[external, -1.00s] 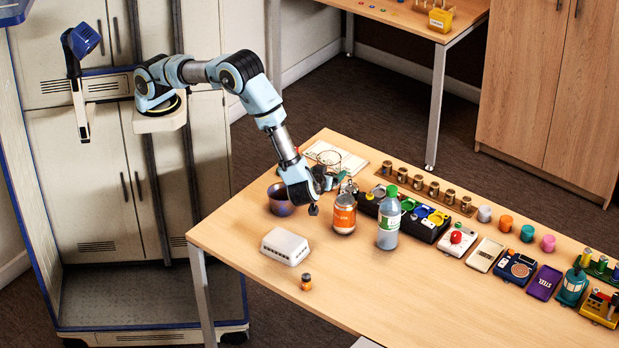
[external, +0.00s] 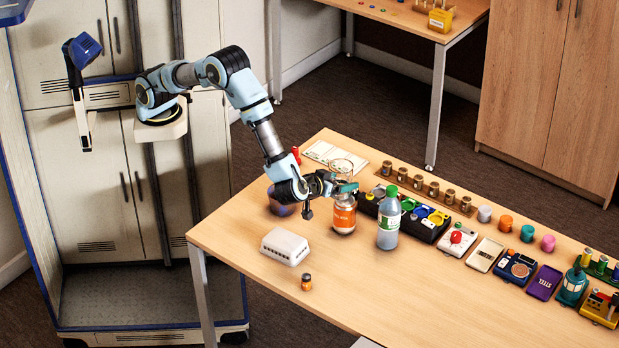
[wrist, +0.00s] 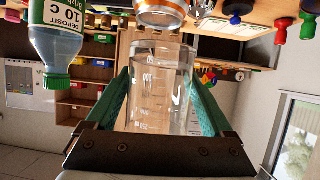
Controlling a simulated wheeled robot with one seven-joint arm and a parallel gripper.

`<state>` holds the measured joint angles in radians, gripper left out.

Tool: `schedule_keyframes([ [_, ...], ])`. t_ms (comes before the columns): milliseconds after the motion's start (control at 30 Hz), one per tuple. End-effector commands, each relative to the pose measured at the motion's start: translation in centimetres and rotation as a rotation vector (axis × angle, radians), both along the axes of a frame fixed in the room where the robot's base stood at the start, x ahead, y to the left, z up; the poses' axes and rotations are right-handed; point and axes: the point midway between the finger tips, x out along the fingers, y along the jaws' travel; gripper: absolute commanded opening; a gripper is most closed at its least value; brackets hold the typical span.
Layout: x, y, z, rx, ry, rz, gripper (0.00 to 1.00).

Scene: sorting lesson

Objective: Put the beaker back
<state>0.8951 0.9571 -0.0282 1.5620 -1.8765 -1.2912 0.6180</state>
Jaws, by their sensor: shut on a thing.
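The clear glass beaker (external: 341,165) is in my gripper (external: 346,188). In the wrist view the beaker (wrist: 160,85), with white graduation marks, stands between the two teal fingers (wrist: 160,105). The fingers are shut on its sides. In the external view the gripper is above the table, at the upper part of the orange can (external: 343,222); the beaker shows behind the gripper and its lower part is hidden. I cannot tell how high it is.
A green-capped bottle (external: 388,225) stands right of the can. A dark bowl (external: 279,207) is partly hidden behind my wrist. A white printed sheet (external: 350,160) lies at the back edge. A white box (external: 285,246) and small jar (external: 306,282) stand in front. The front table is mostly clear.

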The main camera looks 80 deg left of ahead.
Motion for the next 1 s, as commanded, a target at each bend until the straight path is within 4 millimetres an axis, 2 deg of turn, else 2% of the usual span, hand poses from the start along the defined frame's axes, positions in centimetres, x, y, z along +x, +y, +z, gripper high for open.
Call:
schedule_keyframes([
  [33,0.1,-1.6,-0.5,-0.005,-0.002,-0.055,0.17],
  [200,0.0,-7.2,-0.5,-0.007,-0.005,-0.249,0.17],
  [400,-0.8,-12.5,-0.1,0.003,-0.012,-0.433,0.17],
  [567,-1.5,-15.3,0.3,0.013,-0.019,-0.532,0.17],
  [800,-2.2,-17.5,0.6,0.022,-0.026,-0.607,0.17],
  [867,-2.4,-18.1,0.7,0.024,-0.028,-0.627,0.17],
  [1000,-2.3,-18.1,-0.7,0.028,-0.026,-0.627,0.17],
])
